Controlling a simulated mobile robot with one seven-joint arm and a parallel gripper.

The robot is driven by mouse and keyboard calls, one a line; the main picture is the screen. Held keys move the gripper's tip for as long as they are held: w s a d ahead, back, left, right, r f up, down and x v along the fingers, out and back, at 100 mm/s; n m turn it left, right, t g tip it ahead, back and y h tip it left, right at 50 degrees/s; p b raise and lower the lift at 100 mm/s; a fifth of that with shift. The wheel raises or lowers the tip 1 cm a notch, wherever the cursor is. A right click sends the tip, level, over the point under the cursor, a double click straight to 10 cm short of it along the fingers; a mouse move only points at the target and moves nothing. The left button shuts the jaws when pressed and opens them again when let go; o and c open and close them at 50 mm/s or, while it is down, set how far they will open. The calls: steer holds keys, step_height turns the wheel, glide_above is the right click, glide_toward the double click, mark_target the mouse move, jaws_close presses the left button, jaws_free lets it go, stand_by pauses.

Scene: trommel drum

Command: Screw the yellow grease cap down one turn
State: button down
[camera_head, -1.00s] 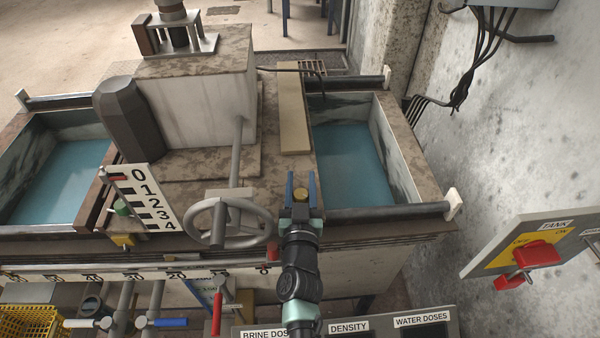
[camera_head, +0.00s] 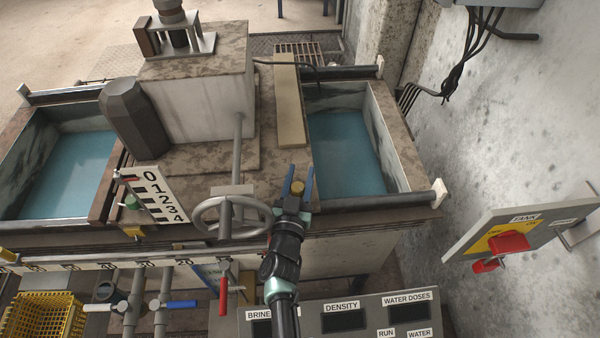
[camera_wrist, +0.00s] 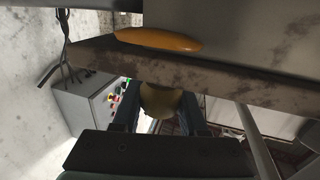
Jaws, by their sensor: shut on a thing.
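The yellow grease cap (camera_head: 298,187) is a small round dull-yellow piece at the front right of the machine top, beside the right tank. My gripper (camera_head: 298,184) is shut on it, with a blue finger on each side. In the wrist view the cap (camera_wrist: 161,101) sits between the two fingers of my gripper (camera_wrist: 160,106). The thread and the seat under the cap are hidden, so I cannot tell how far down it sits.
A grey handwheel (camera_head: 232,216) stands close to the left of my gripper. A water-filled tank (camera_head: 348,205) lies to the right. A numbered scale plate (camera_head: 165,196) is further left. An orange oval (camera_wrist: 158,39) shows in the wrist view. Panels with labels (camera_head: 342,307) lie below my arm.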

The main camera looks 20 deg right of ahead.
steer(key=shift+c, duration=2.2)
jaws_free()
steer(key=shift+f+n+y+b, duration=0.3)
steer(key=shift+y+b, duration=0.1)
steer(key=shift+b, duration=0.85)
steer(key=shift+f+t+y+b, duration=0.1)
steer(key=shift+t+y+b, duration=0.2)
steer(key=shift+b, duration=0.35)
steer(key=n+y+b, duration=0.1)
steer(key=y+b, duration=0.1)
steer(key=b, duration=0.2)
steer(key=shift+w+a+n+t, duration=0.1)
steer(key=shift+a+n+t, duration=0.05)
steer(key=shift+n+t, duration=0.25)
